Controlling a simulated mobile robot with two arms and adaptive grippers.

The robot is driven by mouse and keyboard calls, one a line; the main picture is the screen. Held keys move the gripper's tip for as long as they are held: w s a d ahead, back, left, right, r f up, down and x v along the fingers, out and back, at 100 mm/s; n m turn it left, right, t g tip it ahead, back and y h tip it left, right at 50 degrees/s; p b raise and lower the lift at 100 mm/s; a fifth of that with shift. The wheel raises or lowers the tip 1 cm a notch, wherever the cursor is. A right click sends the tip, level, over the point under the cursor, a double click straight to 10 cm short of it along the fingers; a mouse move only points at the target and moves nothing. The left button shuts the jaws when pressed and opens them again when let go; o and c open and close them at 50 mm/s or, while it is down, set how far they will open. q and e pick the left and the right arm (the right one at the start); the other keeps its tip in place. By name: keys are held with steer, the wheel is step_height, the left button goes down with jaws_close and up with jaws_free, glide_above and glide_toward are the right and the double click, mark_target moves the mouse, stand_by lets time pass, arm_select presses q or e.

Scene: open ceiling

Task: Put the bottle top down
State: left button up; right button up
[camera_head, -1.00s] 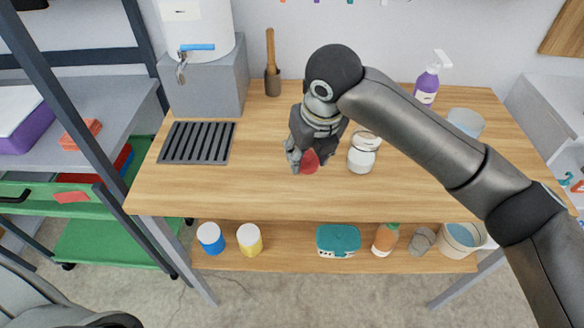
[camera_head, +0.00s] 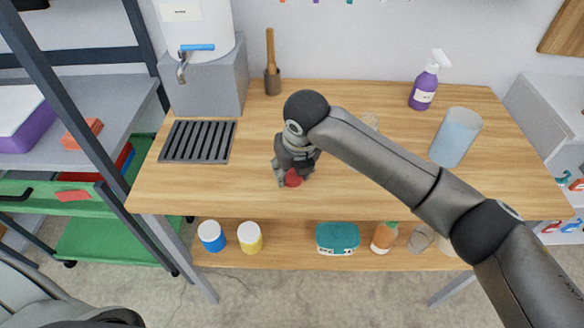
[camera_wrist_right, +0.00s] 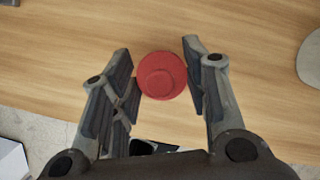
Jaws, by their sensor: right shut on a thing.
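The bottle top is a round red cap (camera_head: 292,178). It also shows in the right wrist view (camera_wrist_right: 161,75), between the two fingers. My right gripper (camera_head: 284,176) is shut on it, low over the front middle of the wooden table (camera_head: 215,190). I cannot tell whether the cap touches the tabletop. My left gripper is not in view.
A black slotted grate (camera_head: 198,142) lies at the table's left, by a white dispenser (camera_head: 197,25) on a grey block. A purple spray bottle (camera_head: 424,88) and a bluish translucent container (camera_head: 455,138) stand at the right. The tabletop left of the gripper is clear.

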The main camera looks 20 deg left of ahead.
steer(key=o, duration=1)
steer(key=shift+f, duration=0.1)
steer(key=shift+r, duration=0.5)
steer(key=v, duration=1.1)
steer(key=shift+s+d, duration=0.15)
steer(key=shift+d, duration=0.05)
